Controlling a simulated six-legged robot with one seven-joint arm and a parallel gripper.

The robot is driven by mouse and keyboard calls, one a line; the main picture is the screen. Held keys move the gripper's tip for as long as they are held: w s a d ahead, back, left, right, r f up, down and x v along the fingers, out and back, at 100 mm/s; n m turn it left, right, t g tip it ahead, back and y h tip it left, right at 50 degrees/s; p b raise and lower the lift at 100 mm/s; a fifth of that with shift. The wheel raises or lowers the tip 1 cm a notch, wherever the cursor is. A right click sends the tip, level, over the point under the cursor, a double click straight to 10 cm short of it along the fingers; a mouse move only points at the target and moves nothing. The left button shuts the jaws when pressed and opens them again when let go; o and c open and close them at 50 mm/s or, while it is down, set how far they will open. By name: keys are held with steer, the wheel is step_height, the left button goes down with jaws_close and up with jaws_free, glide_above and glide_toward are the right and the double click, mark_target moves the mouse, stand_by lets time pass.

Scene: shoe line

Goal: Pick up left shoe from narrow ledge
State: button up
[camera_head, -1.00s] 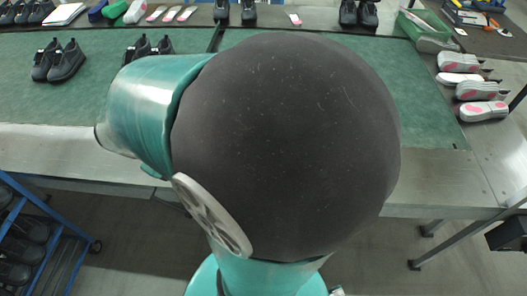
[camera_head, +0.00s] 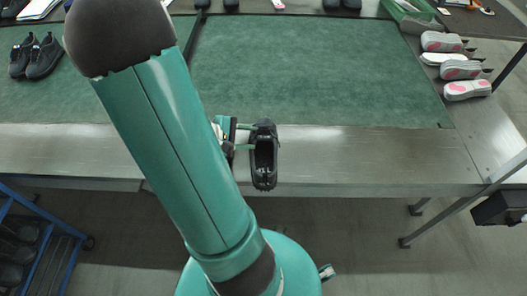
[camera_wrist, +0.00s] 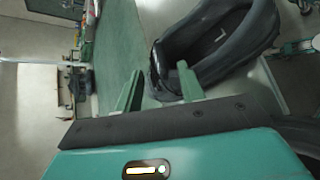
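A black shoe (camera_head: 264,160) stands on the narrow metal ledge at the front of the table in the head view, its opening facing up. My gripper (camera_head: 245,137) is at its left side, near its upper end in the picture. In the wrist view the shoe (camera_wrist: 225,50) fills the upper right, and its dark rim lies close to my fingers. My gripper's two green fingers (camera_wrist: 158,85) are apart, with the near end of the shoe behind and between their tips. I cannot tell whether they touch it.
A green mat (camera_head: 315,70) covers the table behind the ledge. A black pair of shoes (camera_head: 38,57) stands at left. Several grey soles with pink patches (camera_head: 462,70) lie at right. A blue rack (camera_head: 48,250) stands at lower left. The ledge (camera_head: 375,160) right of the shoe is clear.

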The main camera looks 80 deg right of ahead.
mark_target(262, 138)
steer(key=shift+x, duration=3.1)
jaws_close()
